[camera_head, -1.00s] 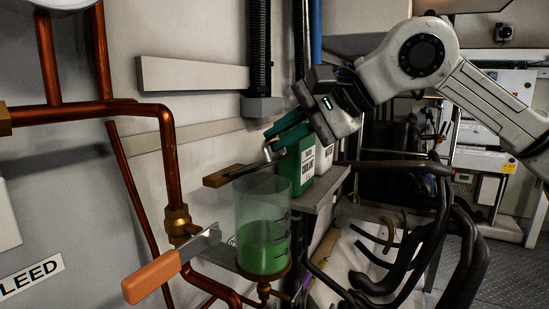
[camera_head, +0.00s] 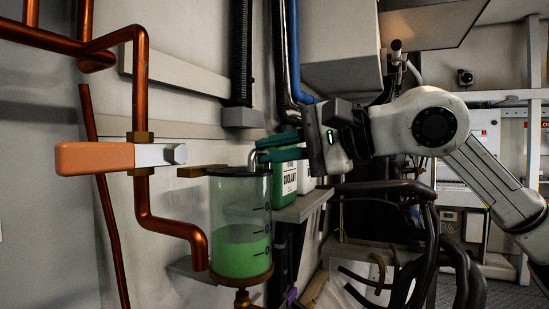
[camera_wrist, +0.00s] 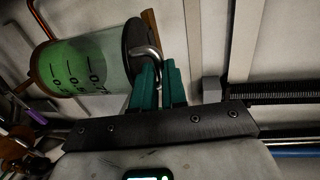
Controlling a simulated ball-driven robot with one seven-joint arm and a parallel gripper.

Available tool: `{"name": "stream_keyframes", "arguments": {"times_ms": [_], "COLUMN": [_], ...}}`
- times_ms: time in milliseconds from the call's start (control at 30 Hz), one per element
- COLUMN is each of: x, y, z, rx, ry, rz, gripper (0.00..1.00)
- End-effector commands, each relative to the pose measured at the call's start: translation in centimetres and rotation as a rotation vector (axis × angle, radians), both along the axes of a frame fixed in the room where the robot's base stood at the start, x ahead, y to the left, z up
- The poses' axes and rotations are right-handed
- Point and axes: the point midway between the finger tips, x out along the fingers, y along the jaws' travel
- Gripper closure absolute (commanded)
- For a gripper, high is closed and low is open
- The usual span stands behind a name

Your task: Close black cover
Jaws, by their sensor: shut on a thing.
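The clear cylinder (camera_head: 240,240), partly filled with green liquid, stands at the lower middle of the head view. The black cover (camera_head: 238,172) lies across its top, looking flat and level with the rim. It also shows as a dark disc at the cylinder's end in the wrist view (camera_wrist: 133,42). A bent metal handle (camera_wrist: 148,53) rises from the cover. My gripper (camera_head: 262,149) has its green fingers at this handle, just above the cover. In the wrist view my gripper (camera_wrist: 160,68) is shut on the handle; the exact contact is partly hidden.
Copper pipes (camera_head: 140,90) and an orange-handled valve lever (camera_head: 95,157) are at left. A brown block (camera_head: 200,171) is beside the cylinder top. A green coolant container (camera_head: 284,180) stands on a shelf behind my fingers. Black hoses (camera_head: 385,190) are at right.

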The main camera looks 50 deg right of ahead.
Motion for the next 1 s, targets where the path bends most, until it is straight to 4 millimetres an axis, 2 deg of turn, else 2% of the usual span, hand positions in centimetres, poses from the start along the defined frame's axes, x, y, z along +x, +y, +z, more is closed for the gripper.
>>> {"name": "stream_keyframes", "arguments": {"times_ms": [367,400,500,800,1000], "x": [0.0,0.0,0.0,-0.3,-2.7], "y": [0.0,0.0,0.0,-0.1,-0.6], "z": [-0.2,-0.3,-0.3,-0.1,0.5], "rx": [0.002,0.001,0.0,0.001,0.002], "ry": [0.002,0.003,0.003,0.0,-0.002], "rz": [0.0,0.0,0.0,0.0,-0.002], "gripper": [1.0,0.87,0.77,0.77,0.77]}}
